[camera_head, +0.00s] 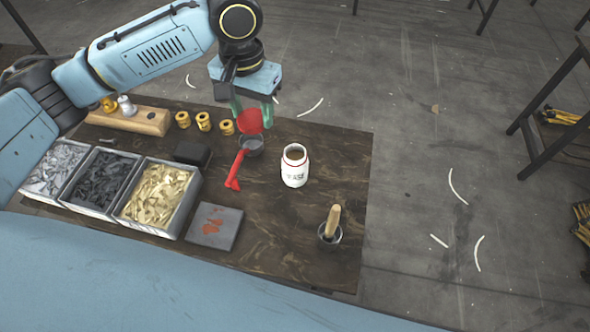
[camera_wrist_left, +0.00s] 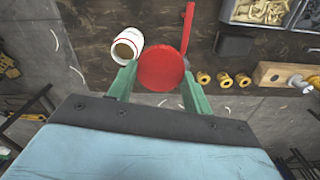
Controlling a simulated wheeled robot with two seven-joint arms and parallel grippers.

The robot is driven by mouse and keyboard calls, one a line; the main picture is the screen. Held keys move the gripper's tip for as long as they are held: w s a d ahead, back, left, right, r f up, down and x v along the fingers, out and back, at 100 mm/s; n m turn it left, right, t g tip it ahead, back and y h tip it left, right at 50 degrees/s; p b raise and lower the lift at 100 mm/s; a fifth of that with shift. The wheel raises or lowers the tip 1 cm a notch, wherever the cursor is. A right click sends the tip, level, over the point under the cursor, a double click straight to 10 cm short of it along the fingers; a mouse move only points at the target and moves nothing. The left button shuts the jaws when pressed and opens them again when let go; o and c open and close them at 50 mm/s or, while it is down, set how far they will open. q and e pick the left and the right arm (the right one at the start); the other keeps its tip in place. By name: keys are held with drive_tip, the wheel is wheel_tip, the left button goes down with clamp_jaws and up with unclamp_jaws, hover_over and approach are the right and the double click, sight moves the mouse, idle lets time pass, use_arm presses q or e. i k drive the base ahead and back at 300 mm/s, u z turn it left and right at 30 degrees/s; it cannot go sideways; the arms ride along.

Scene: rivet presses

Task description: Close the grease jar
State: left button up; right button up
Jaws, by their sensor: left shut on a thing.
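The grease jar (camera_head: 295,167) is white with a red band and stands upright and open on the dark table, with brownish contents in its mouth. It also shows in the left wrist view (camera_wrist_left: 126,46), just left of the fingers. My left gripper (camera_head: 252,112) has its green fingers shut on a round red lid (camera_head: 249,122). The lid lies between the fingertips in the left wrist view (camera_wrist_left: 160,69). The gripper holds it above the table, behind and left of the jar and apart from it. My right gripper is not in view.
A red-handled tool (camera_head: 235,170) lies left of the jar. A metal cup (camera_head: 329,239) with a wooden-handled tool stands in front. Bins of small parts (camera_head: 150,226), a grey plate (camera_head: 225,237), a wooden block (camera_head: 150,121) and yellow spools (camera_head: 203,121) fill the left. Table right of the jar is clear.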

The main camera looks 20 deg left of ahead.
sight(295, 166)
drive_tip(key=k, duration=0.5)
drive_tip(key=z, duration=1.7)
drive_tip(key=k, duration=1)
drive_tip(key=u, duration=1.5)
drive_tip(key=i, duration=0.5)
drive_tip(key=z, duration=0.05)
